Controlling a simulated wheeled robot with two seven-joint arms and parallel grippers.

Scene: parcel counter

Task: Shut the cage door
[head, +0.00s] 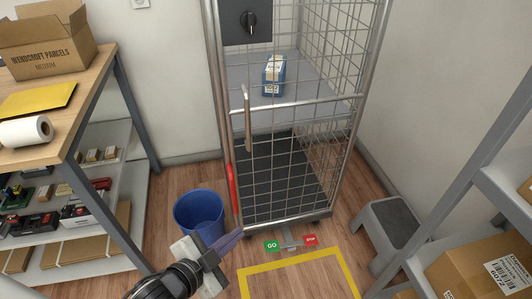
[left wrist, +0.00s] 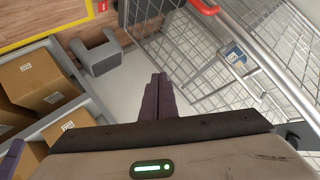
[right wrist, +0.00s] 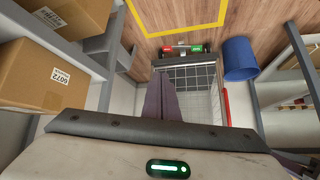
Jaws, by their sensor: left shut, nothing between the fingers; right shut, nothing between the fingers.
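A tall wire cage (head: 209,60) stands against the back wall. Its lower front has a mesh door (head: 300,104) with a vertical handle (head: 247,118) near its left edge. The door panel appears to span the front posts; I cannot tell whether it is latched. A dark plate with a black knob (head: 249,20) is at the upper left. My left gripper (head: 236,239) is shut and empty, low in front of the cage's left corner, apart from the handle. My right gripper (right wrist: 160,98) is shut and empty in the right wrist view, and outside the head view.
A blue bin (head: 199,212) stands left of the cage, near my left gripper. Green and red pedals (head: 272,246) sit at the cage foot. A grey step stool (head: 392,222) is at right, near shelving with cartons (head: 480,268). A workbench (head: 100,60) is at left.

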